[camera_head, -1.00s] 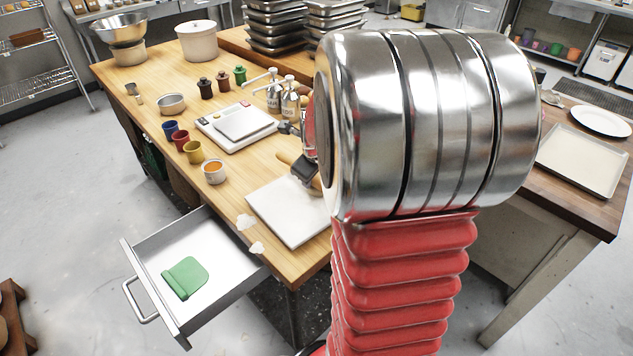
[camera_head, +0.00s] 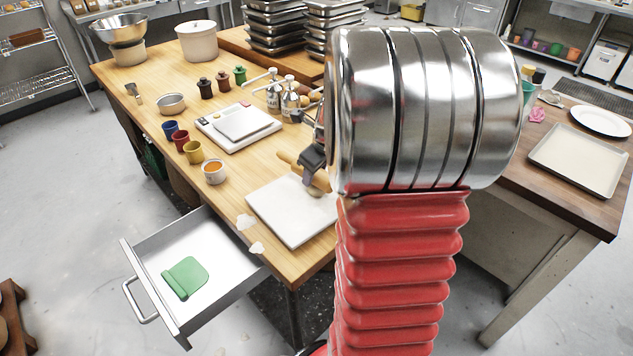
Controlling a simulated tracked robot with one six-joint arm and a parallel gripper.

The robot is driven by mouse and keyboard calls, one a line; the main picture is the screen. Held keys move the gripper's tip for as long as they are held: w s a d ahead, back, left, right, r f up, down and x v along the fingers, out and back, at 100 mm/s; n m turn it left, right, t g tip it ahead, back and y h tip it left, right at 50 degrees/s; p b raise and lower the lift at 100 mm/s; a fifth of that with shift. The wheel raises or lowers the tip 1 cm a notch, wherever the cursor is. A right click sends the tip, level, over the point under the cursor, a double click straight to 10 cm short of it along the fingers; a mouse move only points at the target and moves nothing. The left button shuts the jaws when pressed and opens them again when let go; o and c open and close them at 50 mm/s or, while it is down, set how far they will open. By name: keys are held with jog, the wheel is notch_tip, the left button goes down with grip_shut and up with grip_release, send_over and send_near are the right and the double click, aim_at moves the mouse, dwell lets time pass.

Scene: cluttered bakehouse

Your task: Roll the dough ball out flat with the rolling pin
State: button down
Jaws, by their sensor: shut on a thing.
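My gripper (camera_head: 311,172) is shut on the wooden rolling pin (camera_head: 321,181), above the back right part of the white board (camera_head: 283,222). One end of the pin points to the upper left; its other end is hidden behind my arm. The pale dough ball (camera_head: 315,193) shows just below the pin and gripper, at the board's right side, partly covered. I cannot tell whether the pin touches the dough.
A scale (camera_head: 238,127) and an orange-filled cup (camera_head: 214,171) stand left of the board. Two pump bottles (camera_head: 290,103) stand behind. An open drawer (camera_head: 213,262) holding a green scraper (camera_head: 186,277) juts out in front. My arm hides the table's right side.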

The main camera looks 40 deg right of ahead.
jog(key=shift+d+f+m+y, duration=0.1)
jog(key=shift+d+m+y, duration=0.2)
jog(key=shift+y, duration=0.7)
jog(key=shift+d+f+m+y, duration=0.1)
jog(key=shift+d+y, duration=0.3)
jog(key=shift+y, duration=0.6)
jog(key=shift+d+f+m+y, duration=0.1)
jog(key=shift+d+m+y, duration=0.2)
jog(key=shift+y, duration=0.7)
jog(key=shift+a, duration=0.1)
jog(key=shift+a+n+h, duration=0.4)
jog(key=shift+h, duration=0.8)
jog(key=shift+s+a+n+h, duration=0.1)
jog(key=shift+a+n+h, duration=0.2)
jog(key=shift+h, duration=0.7)
jog(key=shift+a+n+h, duration=0.1)
jog(key=shift+a+h, duration=0.3)
jog(key=shift+h, duration=0.6)
jog(key=shift+a+r+h, duration=0.1)
jog(key=shift+h, duration=0.5)
jog(key=shift+a, duration=0.1)
jog(key=shift+r+h, duration=0.1)
jog(key=shift+h, duration=0.2)
jog(key=shift+d+y, duration=0.3)
jog(key=shift+y, duration=0.3)
